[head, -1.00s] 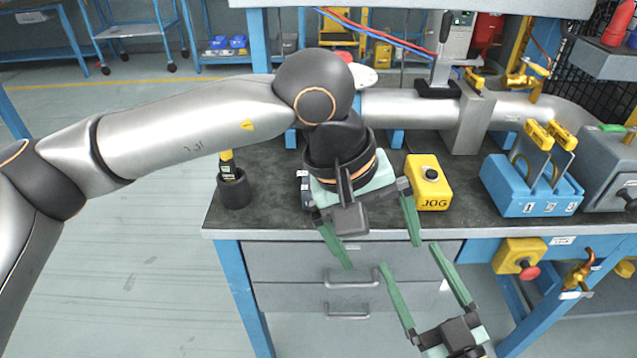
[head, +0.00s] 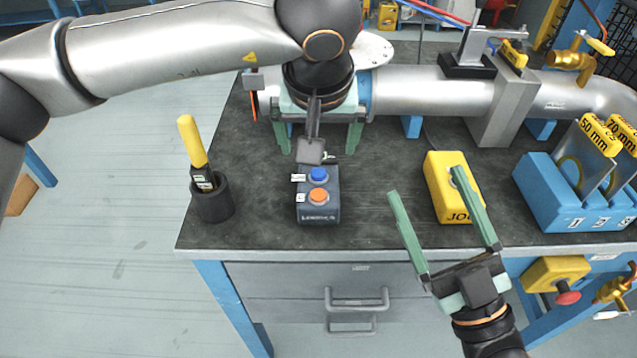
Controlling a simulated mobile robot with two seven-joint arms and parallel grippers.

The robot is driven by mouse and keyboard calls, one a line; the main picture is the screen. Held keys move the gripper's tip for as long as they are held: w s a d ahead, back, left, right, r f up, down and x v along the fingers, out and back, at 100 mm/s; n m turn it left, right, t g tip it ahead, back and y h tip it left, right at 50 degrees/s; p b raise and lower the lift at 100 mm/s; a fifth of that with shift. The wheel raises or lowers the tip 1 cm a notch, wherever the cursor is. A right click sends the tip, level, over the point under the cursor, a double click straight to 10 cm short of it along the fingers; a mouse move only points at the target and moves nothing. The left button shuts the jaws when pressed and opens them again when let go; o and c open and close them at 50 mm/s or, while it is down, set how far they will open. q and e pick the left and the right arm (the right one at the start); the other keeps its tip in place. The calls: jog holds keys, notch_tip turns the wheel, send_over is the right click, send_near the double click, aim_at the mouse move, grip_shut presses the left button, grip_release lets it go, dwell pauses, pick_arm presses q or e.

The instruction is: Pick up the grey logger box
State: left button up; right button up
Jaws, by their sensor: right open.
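The grey logger box (head: 319,209) stands on the dark bench top near its front edge. It has a blue button, an orange button and small white labels on top. My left gripper (head: 319,148) is open and empty, pointing down behind the box; its dark bracket comes close to the box's back edge in the picture. My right gripper (head: 425,181) is open and empty. It reaches up from the lower right, with its fingers right of the box, and one finger overlaps the yellow JOG box in the picture.
A yellow JOG box (head: 442,187) stands right of the logger box. A dark cup (head: 212,203) with a yellow-handled tool stands left. A blue rack (head: 566,203) with numbered slots is at the right. A large grey pipe (head: 435,92) runs behind. Bench top beside the logger box is clear.

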aim_at(318, 184)
pick_arm(q)
jog(key=shift+x, duration=1)
jog(key=b+x, duration=0.1)
jog(key=x, duration=0.3)
jog(key=shift+w+f, duration=0.15)
jog(key=shift+f, duration=0.2)
jog(key=shift+w+f, duration=0.25)
jog(key=shift+f, duration=0.15)
pick_arm(e)
jog(key=s+r+n+y, duration=0.4)
jog(key=y, duration=0.1)
jog(key=shift+a+r, duration=0.35)
jog(key=shift+r, duration=0.05)
pick_arm(q)
jog(key=c, duration=0.9)
